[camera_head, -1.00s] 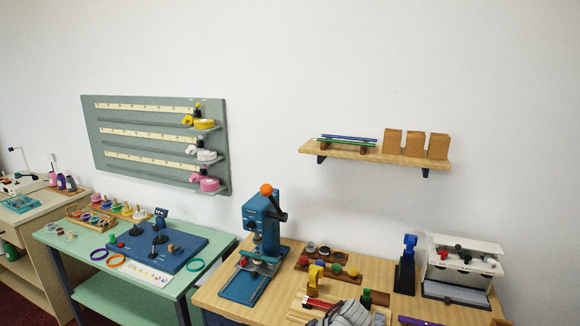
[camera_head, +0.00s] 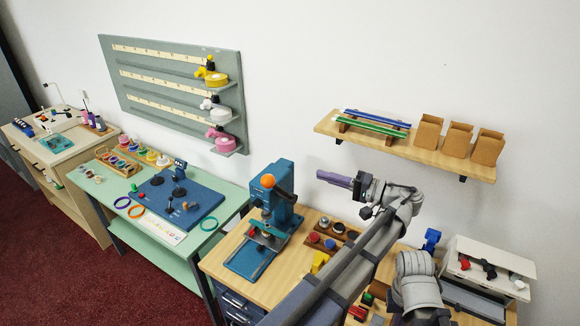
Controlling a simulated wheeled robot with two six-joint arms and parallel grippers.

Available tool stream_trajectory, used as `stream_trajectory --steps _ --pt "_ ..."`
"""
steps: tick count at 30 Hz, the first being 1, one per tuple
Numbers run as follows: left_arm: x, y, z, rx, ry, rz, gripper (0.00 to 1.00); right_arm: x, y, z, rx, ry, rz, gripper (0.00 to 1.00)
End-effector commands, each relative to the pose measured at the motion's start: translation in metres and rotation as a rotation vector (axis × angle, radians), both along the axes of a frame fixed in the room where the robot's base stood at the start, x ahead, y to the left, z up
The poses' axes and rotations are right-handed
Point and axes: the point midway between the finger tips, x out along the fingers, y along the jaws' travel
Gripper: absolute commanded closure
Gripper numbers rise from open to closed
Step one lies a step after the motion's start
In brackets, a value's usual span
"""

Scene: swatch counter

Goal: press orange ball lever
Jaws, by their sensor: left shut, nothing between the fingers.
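The orange ball (camera_head: 268,181) is on the lever at the upper front of a blue press (camera_head: 279,176), which stands on the wooden table. The dark lever arm runs from the ball along the press head. My left gripper (camera_head: 328,177), with purple fingers, is in the air to the right of the ball and apart from it. It is shut and empty, and its fingers point left. My left arm crosses the lower middle and hides part of the table. My right gripper does not show.
A rack of coloured knobs (camera_head: 327,238) stands right of the press. A green table (camera_head: 112,215) with a blue board is at left. A white case (camera_head: 497,265) is at right.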

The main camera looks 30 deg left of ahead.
Motion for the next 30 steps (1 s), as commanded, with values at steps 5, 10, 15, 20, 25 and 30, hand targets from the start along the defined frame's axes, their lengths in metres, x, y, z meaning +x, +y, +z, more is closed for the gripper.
stream_trajectory --steps 5,10,15,20,25,30 --pt "0.0 0.0 -0.001 -0.001 0.0 0.0 1.0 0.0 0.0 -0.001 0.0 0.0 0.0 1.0" --pt "0.0 0.005 -0.001 -0.002 0.001 0.002 1.0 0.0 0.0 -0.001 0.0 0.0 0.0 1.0" --pt "-0.001 0.029 -0.001 -0.003 0.001 0.004 1.0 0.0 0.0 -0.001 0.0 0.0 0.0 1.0" --pt "0.0 0.062 -0.002 -0.003 0.001 0.004 1.0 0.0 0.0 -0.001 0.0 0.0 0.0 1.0" --pt "0.001 0.095 -0.002 -0.003 0.001 0.003 1.0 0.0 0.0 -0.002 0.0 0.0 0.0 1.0" --pt "-0.02 0.106 -0.007 -0.003 0.001 -0.001 1.0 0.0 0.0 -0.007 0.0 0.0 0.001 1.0"
